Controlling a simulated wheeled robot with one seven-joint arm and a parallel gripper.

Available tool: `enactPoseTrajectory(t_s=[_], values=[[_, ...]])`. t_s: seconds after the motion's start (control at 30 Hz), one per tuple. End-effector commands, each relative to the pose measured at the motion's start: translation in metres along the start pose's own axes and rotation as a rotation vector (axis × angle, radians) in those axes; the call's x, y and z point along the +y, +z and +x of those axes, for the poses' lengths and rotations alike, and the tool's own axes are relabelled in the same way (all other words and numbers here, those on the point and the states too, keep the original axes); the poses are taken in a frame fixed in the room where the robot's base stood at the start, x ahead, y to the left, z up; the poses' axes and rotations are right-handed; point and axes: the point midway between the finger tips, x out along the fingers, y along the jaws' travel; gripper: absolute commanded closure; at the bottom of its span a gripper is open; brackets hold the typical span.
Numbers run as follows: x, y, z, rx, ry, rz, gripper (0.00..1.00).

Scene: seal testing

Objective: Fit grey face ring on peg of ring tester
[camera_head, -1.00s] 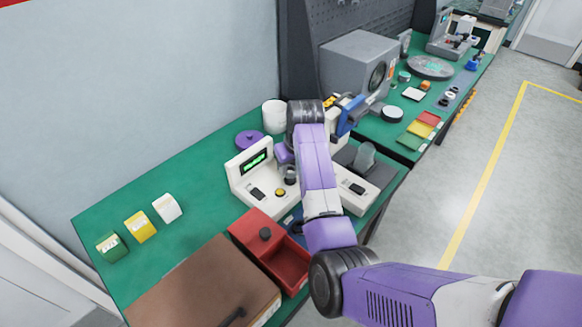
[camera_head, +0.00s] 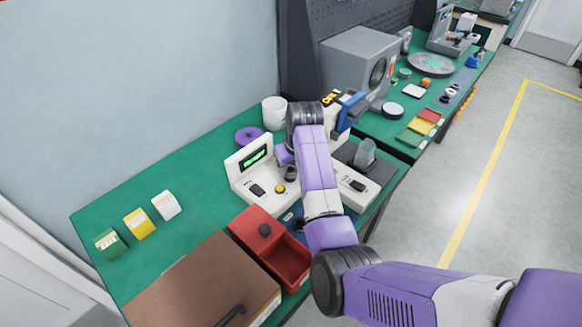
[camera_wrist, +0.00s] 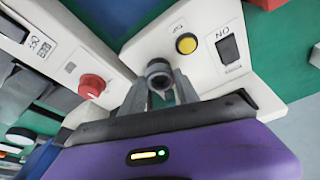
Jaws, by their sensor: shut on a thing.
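The ring tester (camera_head: 246,182) is a white, L-shaped machine with a green-lit display, a dark switch and a yellow button. It also shows in the wrist view (camera_wrist: 203,18), with the yellow button and the ON switch. My gripper (camera_wrist: 161,84) is shut on the grey face ring (camera_wrist: 158,70), a short dark grey ring with a round opening, held between the fingertips over the tester's white base. I cannot make out the peg, nor whether the ring is around it or above it. In the head view my arm hides most of the gripper.
A second white device with a red knob (camera_wrist: 92,86) stands close beside my gripper. A red bin (camera_head: 288,268), a brown board (camera_head: 200,285), several tape rolls, a purple roll (camera_head: 248,135) and a white cup (camera_head: 274,113) share the green bench. The bench's left middle is clear.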

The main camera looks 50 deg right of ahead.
Motion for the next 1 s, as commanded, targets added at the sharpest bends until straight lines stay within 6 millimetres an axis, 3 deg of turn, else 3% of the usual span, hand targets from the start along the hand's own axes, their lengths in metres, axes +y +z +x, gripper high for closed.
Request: enactPoseTrajectory(t_s=[0.27, 0.3, 0.4, 0.73, 1.0], values=[[0.000, 0.002, 0.006, 0.001, 0.000, 0.000, 1.00], [0.000, 0.001, 0.005, 0.001, 0.000, 0.001, 0.55], [0.000, 0.001, 0.005, 0.001, 0.000, 0.001, 0.37], [0.000, 0.001, 0.003, 0.000, 0.000, 0.000, 0.37], [0.000, -0.007, -0.022, 0.000, 0.000, 0.001, 0.37]])
